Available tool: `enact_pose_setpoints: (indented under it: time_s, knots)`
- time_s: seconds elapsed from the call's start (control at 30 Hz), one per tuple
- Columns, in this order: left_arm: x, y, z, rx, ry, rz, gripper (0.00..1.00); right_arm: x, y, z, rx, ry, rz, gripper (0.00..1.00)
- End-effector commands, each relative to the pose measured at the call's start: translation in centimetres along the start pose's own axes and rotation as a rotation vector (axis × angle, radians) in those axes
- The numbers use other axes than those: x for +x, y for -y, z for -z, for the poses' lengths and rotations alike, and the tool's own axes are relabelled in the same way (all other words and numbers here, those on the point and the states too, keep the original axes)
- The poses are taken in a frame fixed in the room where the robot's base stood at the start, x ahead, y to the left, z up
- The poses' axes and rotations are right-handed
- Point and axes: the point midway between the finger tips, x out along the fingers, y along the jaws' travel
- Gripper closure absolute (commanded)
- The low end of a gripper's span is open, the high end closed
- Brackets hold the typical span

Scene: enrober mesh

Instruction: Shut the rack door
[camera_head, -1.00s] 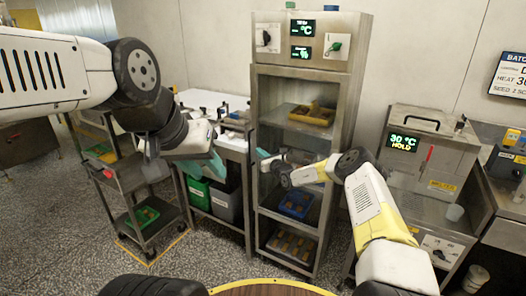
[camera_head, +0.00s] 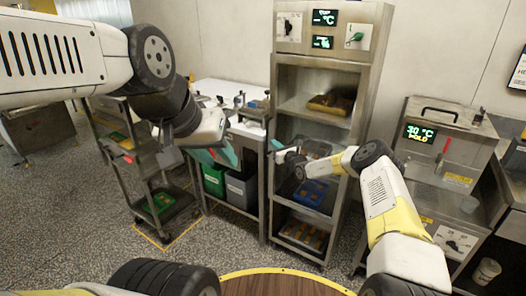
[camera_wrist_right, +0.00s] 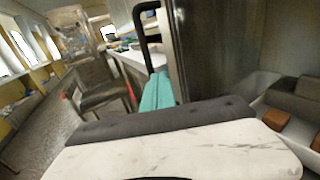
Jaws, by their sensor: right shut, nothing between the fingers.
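The rack (camera_head: 284,158) is a tall steel cabinet with shelves, at the centre of the head view. Its shelves and trays show from the front; I cannot clearly make out the door panel there. In the right wrist view a black bar handle (camera_wrist_right: 139,27) stands beside an upright steel panel (camera_wrist_right: 205,50). My right gripper (camera_head: 277,146) is shut and empty at the rack's left front edge; its teal finger (camera_wrist_right: 158,92) shows just below the handle. Contact is unclear. My left gripper (camera_head: 222,154) hangs left of the rack, apart from it; its jaw opening is unclear.
A white-topped table (camera_head: 215,92) with green and grey bins below stands left of the rack. A shelved trolley (camera_head: 135,165) is further left. A steel heating unit (camera_head: 450,135) stands at the right. A round wooden top (camera_head: 285,286) is at the bottom.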

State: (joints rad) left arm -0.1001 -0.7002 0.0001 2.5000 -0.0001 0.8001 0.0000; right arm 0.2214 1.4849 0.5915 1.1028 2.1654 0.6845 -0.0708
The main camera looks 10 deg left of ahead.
Motion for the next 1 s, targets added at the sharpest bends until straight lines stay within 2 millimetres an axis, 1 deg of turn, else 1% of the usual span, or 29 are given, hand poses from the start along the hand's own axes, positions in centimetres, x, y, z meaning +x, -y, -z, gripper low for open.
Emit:
enact_pose_setpoints:
  time_s: [0.07,0.1,0.33,0.47,0.7,0.87,0.93,0.97,1.0]
  knots:
    - [0.0,0.0,0.0,0.000,0.000,0.000,0.64,-0.2,0.1,0.0,0.001,0.000,-0.001,1.00]
    - [0.0,0.0,0.0,0.000,0.000,0.000,0.64,-0.4,-0.4,0.0,0.003,0.000,-0.004,1.00]
    - [0.0,0.0,0.0,0.000,0.000,0.000,0.64,-1.4,-2.4,0.0,0.003,-0.001,-0.004,1.00]
    - [0.0,0.0,0.0,0.000,0.000,0.000,0.64,-2.2,-3.9,0.0,0.003,-0.001,-0.006,1.00]
    - [0.0,0.0,0.0,0.000,0.000,0.000,0.64,-4.1,-7.3,0.0,0.002,-0.002,-0.006,1.00]
    - [0.0,0.0,0.0,0.000,0.000,0.000,0.64,-4.8,-8.5,-0.1,-0.002,0.000,-0.005,1.00]
    - [0.0,0.0,0.0,0.000,0.000,0.000,0.64,-4.9,-9.0,-1.0,-0.022,0.010,-0.022,1.00]
    - [0.0,0.0,0.0,0.000,0.000,0.000,0.64,-5.0,-9.2,-1.8,-0.040,0.018,-0.036,1.00]
    - [0.0,0.0,0.0,0.000,0.000,0.000,0.64,-5.0,-9.7,-3.1,-0.072,0.030,-0.064,1.00]
